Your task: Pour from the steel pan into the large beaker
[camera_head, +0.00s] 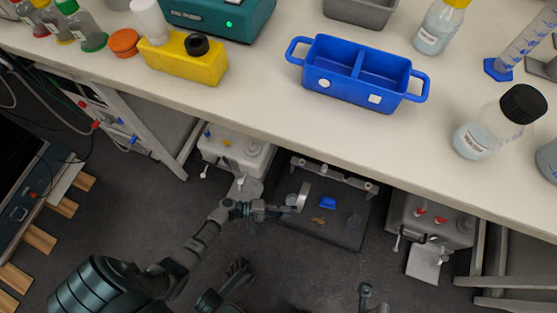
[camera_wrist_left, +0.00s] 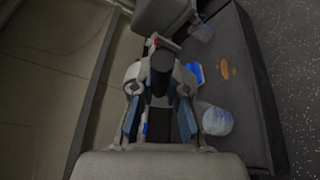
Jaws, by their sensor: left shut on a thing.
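My left gripper (camera_head: 270,212) reaches under the bench from the lower left, shut on the dark handle of the steel pan. In the left wrist view the fingers (camera_wrist_left: 160,105) close around the dark handle (camera_wrist_left: 162,62); a grey body, likely the pan (camera_wrist_left: 160,14), lies beyond. A clear beaker (camera_wrist_left: 215,120) with pale contents, likely the large one, is right of the fingers.
The tray (camera_head: 340,238) also holds a blue object (camera_head: 327,203), an orange-brown patch (camera_head: 318,220) and a faint clear vessel (camera_head: 353,220). White units (camera_head: 238,152) flank the tray. The bench top (camera_head: 270,100) overhangs it, with a blue rack (camera_head: 335,88) and bottles.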

